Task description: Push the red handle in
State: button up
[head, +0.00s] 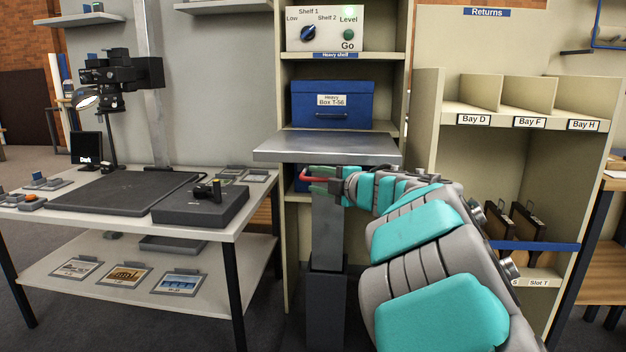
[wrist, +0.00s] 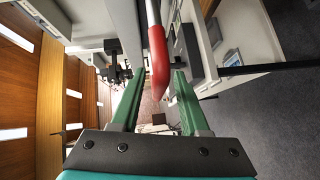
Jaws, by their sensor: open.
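The red handle (head: 318,175) is a bent red bar at the grey lift column under the grey platform in the head view. My gripper (wrist: 155,85) is open, with a gap visible between each finger and the handle. In the head view my gripper (head: 325,180) is at the handle, partly hidden by my arm.
The flat grey platform (head: 328,148) lies just above my gripper. Behind it is a shelf with a blue box (head: 332,104) labelled Heavy Box T-56. A control panel (head: 324,29) with a blue knob is above. A work table (head: 60,212) stands left, Returns bays (head: 486,110) right.

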jog(key=shift+x, duration=0.9)
jog(key=c, duration=0.7)
jog(key=shift+f, duration=0.1)
grip_shut()
